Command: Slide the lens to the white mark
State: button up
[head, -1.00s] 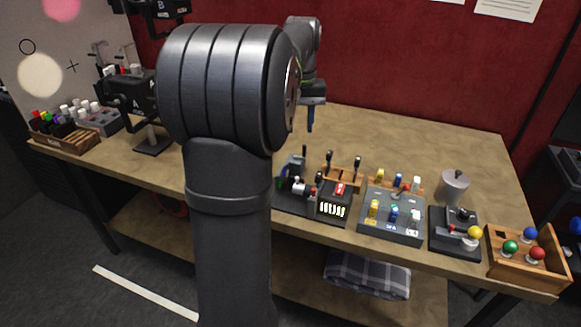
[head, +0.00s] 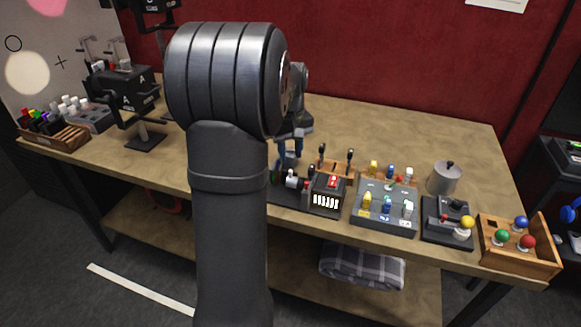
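My gripper (head: 288,146) is small and partly hidden behind my own arm. It points down over the bench, just above and behind the left end of the black control panel (head: 292,197). Its finger gap is unclear. A black lamp-like housing marked A (head: 125,92) stands on a post at the left. A pale round light spot (head: 27,73) shows on the board (head: 60,100) behind it, near a black cross and a ring. I cannot make out the lens itself or a white mark on its track.
Along the front edge stand a grey button box (head: 384,222), a black joystick box (head: 436,236) and a wooden tray of coloured knobs (head: 515,262). A metal pot (head: 443,178) stands behind. A marker rack (head: 52,138) is at far left. The bench's back right (head: 400,130) is clear.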

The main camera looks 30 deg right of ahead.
aim_at(294, 179)
notch_tip(294, 179, down, 6)
jog(key=shift+r, duration=0.15)
grip_shut()
